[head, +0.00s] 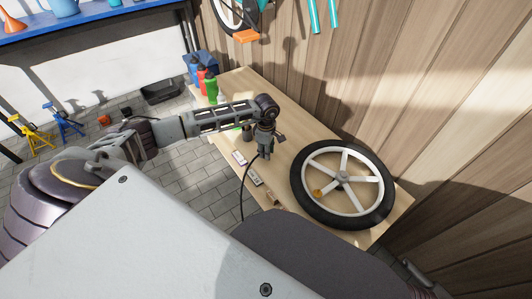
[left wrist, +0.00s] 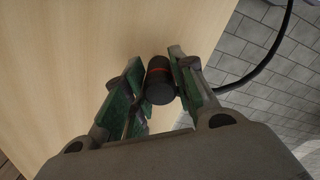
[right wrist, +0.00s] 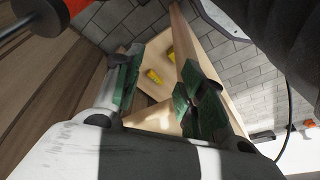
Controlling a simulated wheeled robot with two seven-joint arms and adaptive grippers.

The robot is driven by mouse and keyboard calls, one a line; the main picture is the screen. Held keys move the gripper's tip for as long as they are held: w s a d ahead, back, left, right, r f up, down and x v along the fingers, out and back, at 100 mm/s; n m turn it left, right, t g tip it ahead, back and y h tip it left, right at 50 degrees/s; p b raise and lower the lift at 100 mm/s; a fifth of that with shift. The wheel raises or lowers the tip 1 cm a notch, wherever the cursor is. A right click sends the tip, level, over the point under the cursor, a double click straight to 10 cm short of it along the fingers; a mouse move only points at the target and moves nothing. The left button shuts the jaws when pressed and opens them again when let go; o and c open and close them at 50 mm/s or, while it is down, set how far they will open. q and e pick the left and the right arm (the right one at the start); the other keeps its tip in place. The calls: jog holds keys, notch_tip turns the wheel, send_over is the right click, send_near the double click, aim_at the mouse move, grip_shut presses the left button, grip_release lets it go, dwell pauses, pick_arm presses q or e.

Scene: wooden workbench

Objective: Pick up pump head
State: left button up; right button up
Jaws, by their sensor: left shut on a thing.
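The pump head (left wrist: 160,79) is a black cylinder with a red-orange ring, seen between the fingers of my left gripper (left wrist: 158,85) in the left wrist view. A black hose (left wrist: 266,61) shows on the right there. In the head view my left gripper (head: 265,154) points down over the workbench, and the hose (head: 243,190) hangs from it past the bench's near edge. The pump head is too small to make out there. My right gripper (right wrist: 157,90) has its fingers apart and nothing between them in the right wrist view.
A spoked wheel with a black tyre (head: 371,216) lies on the workbench (head: 310,133), right of my left gripper. Red (head: 202,80) and green (head: 212,90) bottles stand at the far end. Small pale items (head: 251,175) lie at the near edge. A wooden wall (head: 350,70) stands behind.

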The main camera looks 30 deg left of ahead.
pick_arm(q)
notch_tip(320, 180, up, 6)
jog(key=shift+r+p, duration=0.2)
jog(key=shift+p, duration=0.45)
jog(key=shift+r, duration=0.85)
pick_arm(e)
jog(key=f, duration=0.3)
jog(key=shift+s+d+g, duration=0.2)
jog(key=shift+d+g, duration=0.1)
jog(key=shift+g, duration=0.1)
jog(key=shift+w+r, duration=0.1)
